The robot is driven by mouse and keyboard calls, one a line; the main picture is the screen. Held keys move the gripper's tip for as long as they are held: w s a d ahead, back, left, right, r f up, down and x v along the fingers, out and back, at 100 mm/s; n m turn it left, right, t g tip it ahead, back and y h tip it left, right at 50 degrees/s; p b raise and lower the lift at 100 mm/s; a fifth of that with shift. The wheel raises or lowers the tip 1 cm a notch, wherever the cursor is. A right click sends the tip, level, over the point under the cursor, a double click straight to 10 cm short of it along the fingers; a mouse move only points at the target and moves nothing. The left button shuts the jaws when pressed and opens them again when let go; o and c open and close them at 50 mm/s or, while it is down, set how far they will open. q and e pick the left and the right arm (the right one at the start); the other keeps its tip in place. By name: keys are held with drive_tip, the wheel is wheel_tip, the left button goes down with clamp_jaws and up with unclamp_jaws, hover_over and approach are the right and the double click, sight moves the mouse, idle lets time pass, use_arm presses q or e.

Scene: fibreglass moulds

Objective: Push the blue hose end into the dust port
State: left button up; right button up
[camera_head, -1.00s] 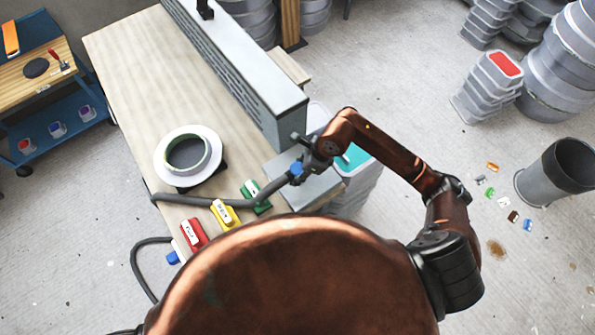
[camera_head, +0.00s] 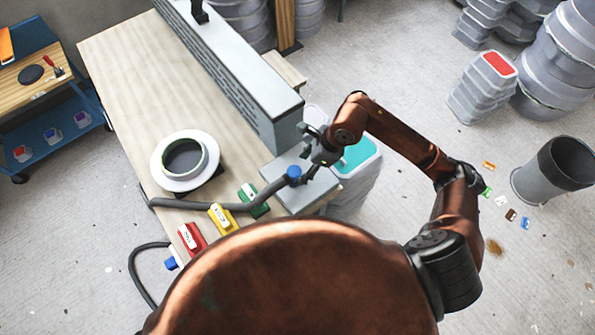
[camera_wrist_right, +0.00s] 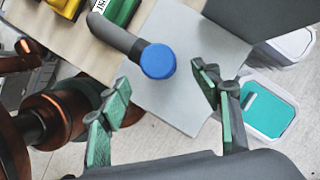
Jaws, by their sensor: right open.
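The blue hose end (camera_head: 294,173) is a round blue cap on a dark grey hose (camera_head: 232,206). It is over the left part of a grey plate (camera_head: 318,195) at the table's right edge. My right gripper (camera_head: 309,157) is open, just right of the blue end and apart from it. In the right wrist view the blue end (camera_wrist_right: 158,61) shows beyond the gap between the open green-padded fingers (camera_wrist_right: 161,88), with nothing held. I cannot make out the dust port or tell whether the hose end is seated in anything. My left gripper is out of view.
Red (camera_head: 192,238), yellow (camera_head: 221,217) and green (camera_head: 252,200) blocks lie along the hose. A white flanged ring (camera_head: 160,178) stands on the table (camera_head: 120,60). A long grey housing (camera_head: 262,98) rises behind the plate. A teal-topped stack (camera_head: 362,152) stands at right.

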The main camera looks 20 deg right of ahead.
drive_tip(key=shift+v, duration=2.2)
